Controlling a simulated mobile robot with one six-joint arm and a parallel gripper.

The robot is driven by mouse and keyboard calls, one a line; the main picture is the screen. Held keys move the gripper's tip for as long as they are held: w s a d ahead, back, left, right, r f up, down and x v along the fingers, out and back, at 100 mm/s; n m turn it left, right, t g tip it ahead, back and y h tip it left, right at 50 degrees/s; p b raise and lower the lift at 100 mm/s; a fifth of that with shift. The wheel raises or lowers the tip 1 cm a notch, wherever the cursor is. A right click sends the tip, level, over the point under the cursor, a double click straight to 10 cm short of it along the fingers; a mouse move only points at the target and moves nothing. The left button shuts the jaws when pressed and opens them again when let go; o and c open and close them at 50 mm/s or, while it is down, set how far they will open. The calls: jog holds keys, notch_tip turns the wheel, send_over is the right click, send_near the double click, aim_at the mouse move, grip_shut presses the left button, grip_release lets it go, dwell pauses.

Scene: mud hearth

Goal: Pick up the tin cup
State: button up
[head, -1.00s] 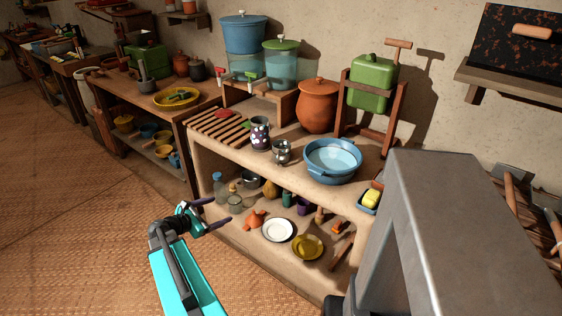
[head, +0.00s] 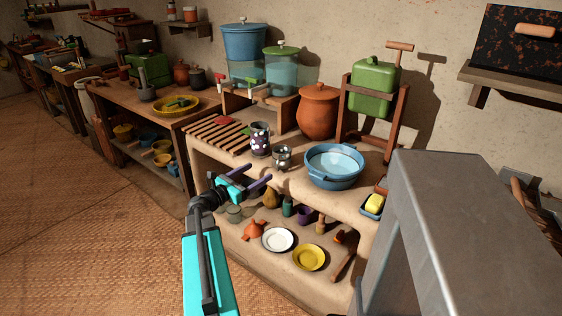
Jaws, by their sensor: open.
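The tin cup (head: 282,158) is a small grey metal cup standing on the counter of the clay bench (head: 236,166). It is between a dark patterned mug (head: 260,139) on its left and a blue basin (head: 334,167) on its right. My gripper (head: 262,174) is open, with its two dark purple fingers pointing right. It shows just below and left of the cup in the head view, near the counter's front edge. The fingers look empty and apart from the cup. I cannot tell their exact height against the counter.
A slatted wooden rack (head: 217,134) lies left of the mug. A clay pot (head: 318,110) and a green container (head: 374,89) in a wooden frame stand behind. Plates, including a white one (head: 278,239), and small vessels fill the lower shelf.

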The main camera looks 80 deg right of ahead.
aim_at(275, 161)
jog(key=shift+x, duration=4.3)
jog(key=shift+d, duration=0.1)
jog(key=shift+x, duration=2.55)
jog(key=shift+w, duration=0.15)
jog(key=c, duration=1.1)
